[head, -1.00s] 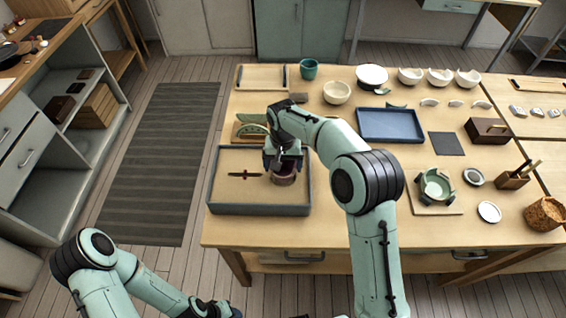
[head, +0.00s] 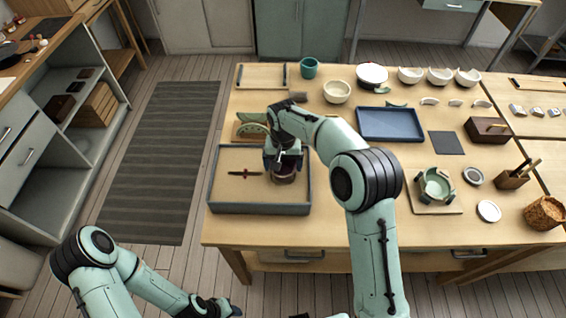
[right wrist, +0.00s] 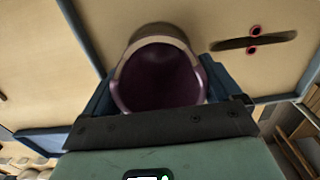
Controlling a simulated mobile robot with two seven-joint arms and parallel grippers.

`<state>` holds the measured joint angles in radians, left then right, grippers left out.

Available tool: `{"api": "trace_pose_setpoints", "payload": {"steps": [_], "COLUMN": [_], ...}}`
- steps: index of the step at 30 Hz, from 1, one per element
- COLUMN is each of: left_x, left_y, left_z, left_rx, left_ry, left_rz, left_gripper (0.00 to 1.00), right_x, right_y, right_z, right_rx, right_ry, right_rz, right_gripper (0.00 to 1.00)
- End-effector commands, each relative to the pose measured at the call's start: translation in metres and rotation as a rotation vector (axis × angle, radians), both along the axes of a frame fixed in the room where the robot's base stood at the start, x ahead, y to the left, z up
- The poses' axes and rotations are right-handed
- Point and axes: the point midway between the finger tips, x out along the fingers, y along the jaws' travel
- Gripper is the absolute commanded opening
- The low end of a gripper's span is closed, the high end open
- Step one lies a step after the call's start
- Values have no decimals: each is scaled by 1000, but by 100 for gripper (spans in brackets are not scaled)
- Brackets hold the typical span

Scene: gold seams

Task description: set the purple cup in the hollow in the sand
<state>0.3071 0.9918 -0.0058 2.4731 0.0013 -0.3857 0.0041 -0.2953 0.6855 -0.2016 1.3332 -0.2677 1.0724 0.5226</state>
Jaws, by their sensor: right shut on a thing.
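The purple cup (right wrist: 160,78) shows in the right wrist view, its dark purple inside facing the camera and its rim pale. In the head view the cup (head: 284,177) is at the right part of the sand tray (head: 260,210). My right gripper (head: 284,160) is shut on the cup from above. I cannot tell whether the cup's base touches the sand. A dark slim tool (head: 245,173) lies on the sand left of the cup. My left gripper (head: 212,308) is low at the bottom edge, away from the table.
Behind the sand tray stands a green, rounded piece (head: 250,131). A blue tray (head: 390,124), a teal cup (head: 309,68) and a white bowl (head: 337,92) stand further back. A green bowl in a clamp stand (head: 436,187) is at the right.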

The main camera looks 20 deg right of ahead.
Motion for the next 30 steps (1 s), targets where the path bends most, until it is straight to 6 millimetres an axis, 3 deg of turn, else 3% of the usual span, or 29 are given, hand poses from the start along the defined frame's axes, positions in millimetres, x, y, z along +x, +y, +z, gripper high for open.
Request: {"api": "trace_pose_setpoints", "payload": {"steps": [30], "left_x": [-2], "left_y": [0], "left_z": [-2], "left_rx": [1], "left_ry": [2], "left_rz": [1], "left_gripper": [43], "right_x": [0], "right_y": [0], "right_z": [-9], "right_rx": [1], "right_ry": [-1], "right_rz": [0], "right_gripper": [65]}}
